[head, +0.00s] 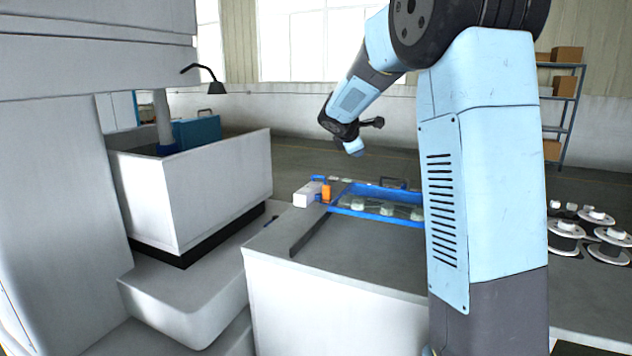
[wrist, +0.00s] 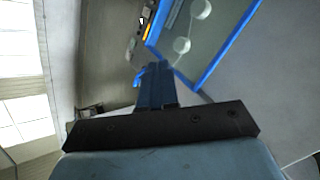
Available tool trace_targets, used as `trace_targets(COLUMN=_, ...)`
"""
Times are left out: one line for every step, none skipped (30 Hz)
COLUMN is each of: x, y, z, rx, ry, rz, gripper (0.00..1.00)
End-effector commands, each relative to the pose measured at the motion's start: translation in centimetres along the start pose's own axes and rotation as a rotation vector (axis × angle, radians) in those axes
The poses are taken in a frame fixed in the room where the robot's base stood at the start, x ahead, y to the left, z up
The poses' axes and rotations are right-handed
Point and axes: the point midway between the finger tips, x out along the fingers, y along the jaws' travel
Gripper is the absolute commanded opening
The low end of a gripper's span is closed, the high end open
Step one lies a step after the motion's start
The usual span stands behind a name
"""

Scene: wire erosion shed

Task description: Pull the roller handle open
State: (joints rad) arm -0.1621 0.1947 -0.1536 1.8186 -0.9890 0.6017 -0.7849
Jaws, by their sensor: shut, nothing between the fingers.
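A white block (head: 307,194) on the grey-topped bench has a small blue lever (head: 318,179) and an orange cylinder (head: 326,193) at its side. These look like the roller handle parts, but I cannot tell for sure which piece is the handle. A blue-framed tray (head: 378,217) with pale round pieces sits to their right. My gripper (head: 356,149) is in the air above and behind the tray, apart from it. In the wrist view my gripper (wrist: 160,68) is shut and empty, with the blue frame (wrist: 228,50) beyond its fingers.
A white open-topped tank (head: 212,190) stands on a machine at left, with a dark lamp (head: 207,83) above it. White spools (head: 566,236) lie at the right. A shelf with boxes (head: 567,54) stands behind. The bench's front top (head: 345,270) is mostly clear.

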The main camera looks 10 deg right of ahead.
Motion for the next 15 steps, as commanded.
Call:
trace_targets(x=1.8, y=1.0, z=-1.4, rx=-0.078, ry=-0.008, rz=0.016, gripper=0.0)
trace_targets(x=2.7, y=1.6, z=-2.0, rx=-0.125, ry=-0.015, rz=0.028, gripper=0.0)
trace_targets(x=3.9, y=2.4, z=-2.9, rx=-0.187, ry=-0.024, rz=0.043, gripper=0.0)
trace_targets(x=4.8, y=2.9, z=-3.6, rx=-0.235, ry=-0.03, rz=0.054, gripper=0.0)
trace_targets(x=5.7, y=3.5, z=-4.3, rx=-0.282, ry=-0.037, rz=0.065, gripper=0.0)
trace_targets(x=6.8, y=4.1, z=-5.3, rx=-0.346, ry=-0.046, rz=0.08, gripper=0.0)
trace_targets(x=7.8, y=4.5, z=-6.1, rx=-0.395, ry=-0.052, rz=0.09, gripper=0.0)
trace_targets(x=8.6, y=5.0, z=-7.0, rx=-0.442, ry=-0.058, rz=0.102, gripper=0.0)
trace_targets(x=9.8, y=5.5, z=-8.1, rx=-0.508, ry=-0.066, rz=0.117, gripper=0.0)
trace_targets(x=10.7, y=5.9, z=-8.9, rx=-0.557, ry=-0.073, rz=0.127, gripper=0.0)
trace_targets(x=11.5, y=6.3, z=-9.8, rx=-0.605, ry=-0.079, rz=0.138, gripper=0.0)
trace_targets(x=12.7, y=6.7, z=-11.1, rx=-0.671, ry=-0.087, rz=0.152, gripper=0.0)
trace_targets(x=13.5, y=7.0, z=-12.0, rx=-0.719, ry=-0.093, rz=0.163, gripper=0.0)
trace_targets(x=14.3, y=7.2, z=-12.9, rx=-0.765, ry=-0.099, rz=0.173, gripper=0.0)
trace_targets(x=15.2, y=7.5, z=-14.0, rx=-0.825, ry=-0.108, rz=0.186, gripper=0.0)
